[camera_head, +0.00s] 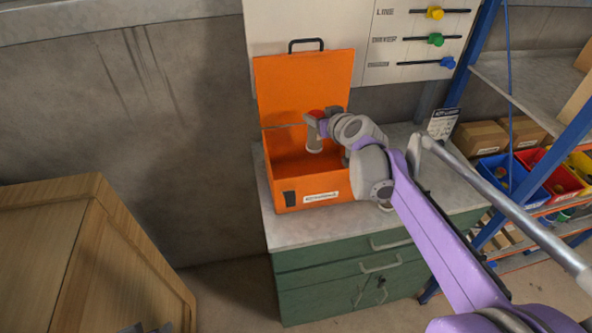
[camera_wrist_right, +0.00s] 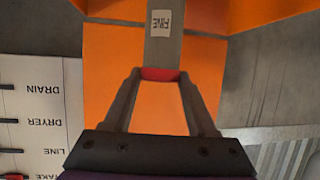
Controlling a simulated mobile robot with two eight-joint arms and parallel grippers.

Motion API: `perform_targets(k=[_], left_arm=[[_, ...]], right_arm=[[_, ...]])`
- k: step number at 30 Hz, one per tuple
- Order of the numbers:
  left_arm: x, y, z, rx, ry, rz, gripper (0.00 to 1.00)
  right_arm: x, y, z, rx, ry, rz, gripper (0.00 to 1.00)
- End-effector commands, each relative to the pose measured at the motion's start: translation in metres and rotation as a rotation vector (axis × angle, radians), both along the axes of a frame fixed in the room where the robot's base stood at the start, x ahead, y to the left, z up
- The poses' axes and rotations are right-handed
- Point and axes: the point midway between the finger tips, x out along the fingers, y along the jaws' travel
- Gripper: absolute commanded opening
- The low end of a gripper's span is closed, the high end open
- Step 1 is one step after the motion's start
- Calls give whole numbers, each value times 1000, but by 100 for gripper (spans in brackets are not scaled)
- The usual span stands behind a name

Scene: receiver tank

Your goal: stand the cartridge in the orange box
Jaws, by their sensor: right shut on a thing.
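The orange box (camera_head: 315,188) stands on the cabinet top with its lid (camera_head: 300,82) raised against the wall. My right gripper (camera_head: 320,122) is over the open box, shut on the cartridge (camera_head: 315,142). The cartridge is grey with a red end and hangs roughly upright below the jaws, over the box opening. I cannot tell whether its lower end touches the floor of the box. In the right wrist view the cartridge (camera_wrist_right: 163,42) shows a white label, with its red end between the fingertips. Only a grey piece, perhaps my left gripper (camera_head: 146,328), shows at the bottom edge.
A blue shelf rack with cartons (camera_head: 480,138) and bins (camera_head: 500,174) is at right. A wooden crate (camera_head: 90,260) is at lower left.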

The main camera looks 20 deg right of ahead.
Motion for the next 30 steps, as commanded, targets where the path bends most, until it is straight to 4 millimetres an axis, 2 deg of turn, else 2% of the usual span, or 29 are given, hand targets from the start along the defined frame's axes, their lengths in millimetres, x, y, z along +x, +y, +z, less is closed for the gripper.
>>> perform_targets(k=[5,15,20,27,30], left_arm=[[-2,0,-5,0,4,0,62],[-7,0,-16,0,14,0,62],[-8,0,-18,0,15,0,62],[-11,0,-25,0,20,0,62],[-11,0,-24,0,20,0,62]], right_arm=[[-5,3,-8,0,-2,8,0],[-6,4,-63,-1,-2,9,0],[-5,4,-73,-1,-3,9,0],[-5,4,-105,-1,-2,9,0],[-5,4,-106,-1,-3,9,0]])
